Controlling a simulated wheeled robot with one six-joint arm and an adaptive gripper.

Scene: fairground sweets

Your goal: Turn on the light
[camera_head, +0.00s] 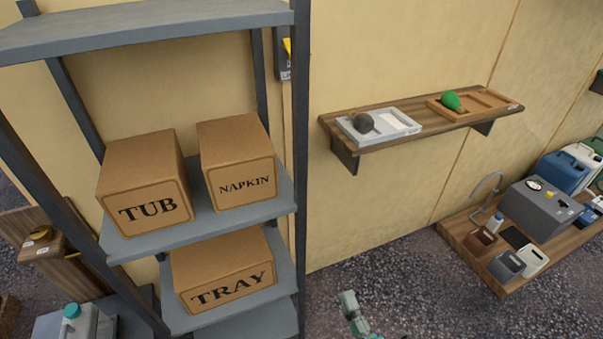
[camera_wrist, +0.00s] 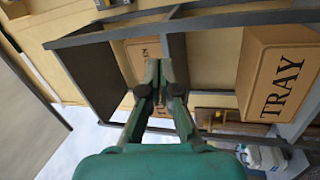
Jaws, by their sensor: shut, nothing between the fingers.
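A grey wall box with a yellow lever (camera_head: 287,48) is on the wall behind the right post of the shelf rack. The post hides part of it and its label, so I cannot read the label in full or tell the lever's setting. My gripper (camera_wrist: 160,70) is shut and empty in the wrist view, with the shelf rack beyond its fingertips. In the head view part of my gripper (camera_head: 349,301) shows at the bottom edge, low and apart from the wall box. I cannot make out the wall box clearly in the wrist view.
The grey rack holds cardboard boxes marked TUB (camera_head: 147,205), NAPKIN (camera_head: 240,185) and TRAY (camera_head: 230,290). A wooden wall shelf (camera_head: 385,137) carries two trays at right. A low counter (camera_head: 462,238) with containers stands far right. Gravel floor (camera_head: 390,275) between is clear.

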